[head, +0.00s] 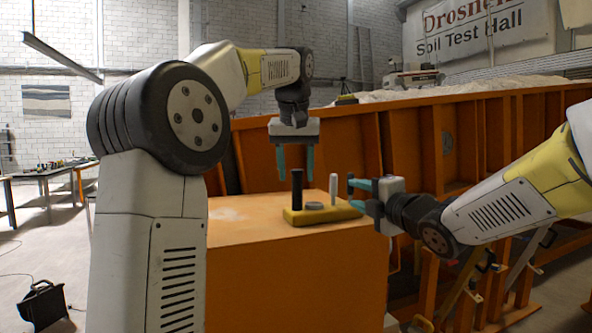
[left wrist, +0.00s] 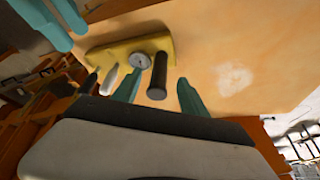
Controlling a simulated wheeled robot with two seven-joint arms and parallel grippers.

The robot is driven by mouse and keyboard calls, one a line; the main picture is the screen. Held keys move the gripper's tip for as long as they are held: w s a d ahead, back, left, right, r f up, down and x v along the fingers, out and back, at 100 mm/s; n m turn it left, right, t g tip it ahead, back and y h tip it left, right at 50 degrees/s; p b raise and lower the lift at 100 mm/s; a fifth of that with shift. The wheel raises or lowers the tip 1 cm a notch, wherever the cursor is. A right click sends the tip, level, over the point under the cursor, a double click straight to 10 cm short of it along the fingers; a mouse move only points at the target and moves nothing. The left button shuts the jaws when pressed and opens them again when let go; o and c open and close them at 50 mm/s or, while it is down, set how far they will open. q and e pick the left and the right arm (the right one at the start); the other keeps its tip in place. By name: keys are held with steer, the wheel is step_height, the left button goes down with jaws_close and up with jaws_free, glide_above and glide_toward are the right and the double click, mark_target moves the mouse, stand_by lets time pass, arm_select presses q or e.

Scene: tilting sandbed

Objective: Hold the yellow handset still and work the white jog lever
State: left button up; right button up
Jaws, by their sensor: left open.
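The yellow handset (head: 340,213) lies on top of an orange block, with a black upright grip (head: 297,190), a grey dial (head: 314,206) and the white jog lever (head: 333,189). My left gripper (head: 296,176) points down, open and empty, its fingertips about level with the black grip's top. In the left wrist view the black grip (left wrist: 158,78) appears between the two fingers, with no clear contact. The white lever (left wrist: 109,80) stands upright beyond the dial. My right gripper (head: 355,195) is open and sideways, right of the white lever, its fingers pointing toward it and apart from it.
The orange block (head: 290,270) has bare top surface left of the handset. Behind it stands the orange wall of the sandbed (head: 350,140), with pale sand (head: 460,88) above. Orange frame struts stand at the right. A table (head: 50,172) is far left.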

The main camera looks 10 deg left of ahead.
mark_target(297, 195)
arm_select(q)
steer(key=x, duration=0.7)
steer(key=shift+w+f, duration=0.2)
steer(key=shift+f, duration=0.05)
jaws_close()
stand_by(1.2)
